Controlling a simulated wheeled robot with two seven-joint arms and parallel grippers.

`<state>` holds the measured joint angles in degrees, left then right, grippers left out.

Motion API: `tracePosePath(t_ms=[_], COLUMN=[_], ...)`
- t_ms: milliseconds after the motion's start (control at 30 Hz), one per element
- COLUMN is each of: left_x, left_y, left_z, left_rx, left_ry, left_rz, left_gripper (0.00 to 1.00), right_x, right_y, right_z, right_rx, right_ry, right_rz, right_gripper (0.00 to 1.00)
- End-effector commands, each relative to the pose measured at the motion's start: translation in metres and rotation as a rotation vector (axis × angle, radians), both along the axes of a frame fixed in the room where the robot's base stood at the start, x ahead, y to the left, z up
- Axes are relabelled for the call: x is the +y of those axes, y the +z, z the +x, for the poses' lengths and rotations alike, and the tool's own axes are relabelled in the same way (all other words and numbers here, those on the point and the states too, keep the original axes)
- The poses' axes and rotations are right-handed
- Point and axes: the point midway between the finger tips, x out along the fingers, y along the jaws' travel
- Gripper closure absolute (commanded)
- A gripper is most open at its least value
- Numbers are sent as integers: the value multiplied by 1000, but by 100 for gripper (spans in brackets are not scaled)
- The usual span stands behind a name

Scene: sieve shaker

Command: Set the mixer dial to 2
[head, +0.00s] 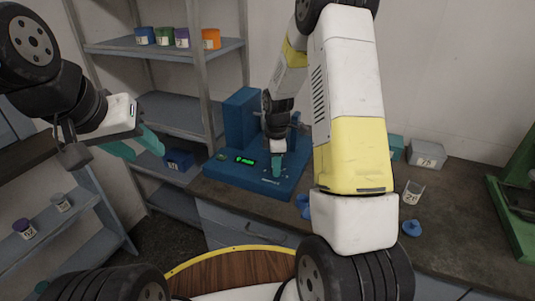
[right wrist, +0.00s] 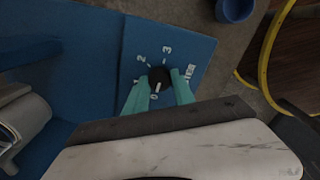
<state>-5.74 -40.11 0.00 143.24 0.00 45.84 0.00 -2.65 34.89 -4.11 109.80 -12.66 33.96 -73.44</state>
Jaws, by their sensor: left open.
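The blue mixer (head: 240,120) stands on the bench, with a lit green display (head: 245,161) on its base. In the right wrist view its black dial (right wrist: 159,77) sits on a blue panel (right wrist: 190,40) with white numerals around it; 0, 2 and 3 are readable. The dial's pointer is too small to read surely. My right gripper (right wrist: 160,84) has its teal fingers on opposite sides of the dial, seemingly touching it. In the head view this gripper (head: 278,166) is over the mixer's base and hides the dial. My left gripper (head: 138,148) is open and empty, away from the mixer.
A grey shelf (head: 170,50) with several small containers stands behind left. On the bench to the right are a grey box (head: 427,154), a clear beaker (head: 413,192) and a blue piece (head: 411,228). A green machine (head: 515,205) stands at the far right.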

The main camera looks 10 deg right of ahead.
Motion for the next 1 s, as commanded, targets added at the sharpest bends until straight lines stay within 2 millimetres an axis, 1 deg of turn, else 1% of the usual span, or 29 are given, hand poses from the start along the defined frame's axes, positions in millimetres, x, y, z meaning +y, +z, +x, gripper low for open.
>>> tracePosePath(t_ms=[33, 100, 133, 367, 567, 767, 1000], left_x=[0, 0, 0, 0, 0, 0, 0], left_y=[0, 0, 0, 0, 0, 0, 0], left_z=[0, 0, 0, 0, 0, 0, 0], left_rx=[0, 0, 0, 0, 0, 0, 0], left_ry=[0, 0, 0, 0, 0, 0, 0], left_rz=[0, 0, 0, 0, 0, 0, 0], left_gripper=[58, 58, 58, 58, 58, 58, 58], right_x=[0, 0, 0, 0, 0, 0, 0], right_y=[0, 0, 0, 0, 0, 1, 1], right_z=[0, 0, 0, 0, 1, 1, 1], right_rx=[-1, -1, -1, -1, -2, -2, -2], right_ry=[0, 0, 0, -13, -83, -226, -450], right_rz=[0, 0, 0, 0, 0, -1, -1], right_gripper=[85, 99, 100, 100, 100, 100, 100])
